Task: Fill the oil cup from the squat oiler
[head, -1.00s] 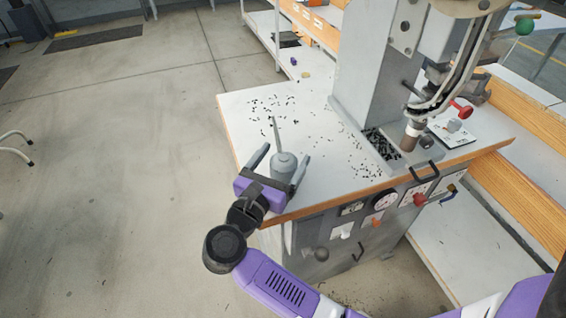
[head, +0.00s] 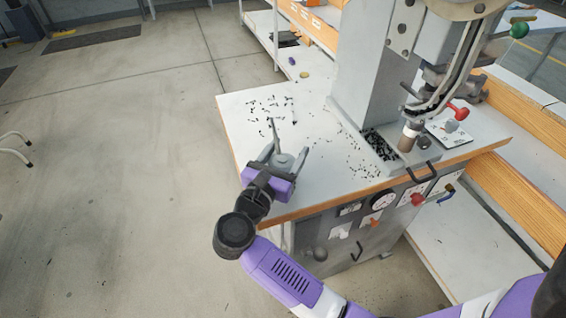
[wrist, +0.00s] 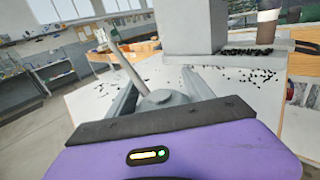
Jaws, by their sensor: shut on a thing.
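The squat oiler (head: 284,161) is a grey, low can with a long thin spout that points up. It stands at the near left of the press table (head: 240,112). My gripper (head: 284,156) is shut on it, one finger on each side of its body. In the wrist view the oiler (wrist: 163,98) sits between the two grey fingers, with its spout leaning up and left. Its lower part is hidden behind my gripper. I cannot make out the oil cup for certain.
The eyelet press (head: 365,75) stands on the table to the right, with a tray of dark eyelets (head: 381,143) at its foot. Loose eyelets (head: 270,104) are scattered on the tabletop.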

